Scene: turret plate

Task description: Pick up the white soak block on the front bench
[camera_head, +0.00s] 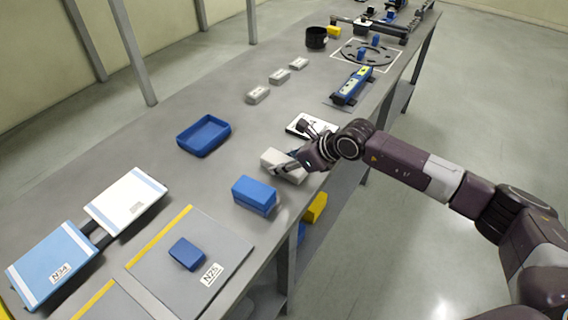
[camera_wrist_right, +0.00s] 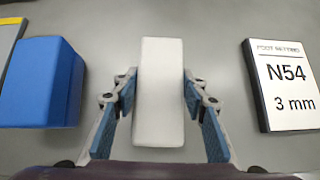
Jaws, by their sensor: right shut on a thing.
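The white soak block (camera_head: 275,160) is a plain pale block near the front edge of the grey bench. In the right wrist view the white soak block (camera_wrist_right: 161,90) stands lengthwise between the two blue-padded fingers. My right gripper (camera_head: 292,162) reaches over it from the right and is shut on it, one finger along each long side; it also shows in the right wrist view (camera_wrist_right: 159,88). Part of the block is hidden by the gripper in the head view. I cannot tell whether the block is clear of the bench. My left gripper is not in view.
A blue block (camera_head: 254,195) stands left of the gripper, and a white N54 card (camera_wrist_right: 284,84) lies on the other side. A blue tray (camera_head: 204,135) and several grey blocks lie farther back. The bench's front edge is close by; bare bench lies behind.

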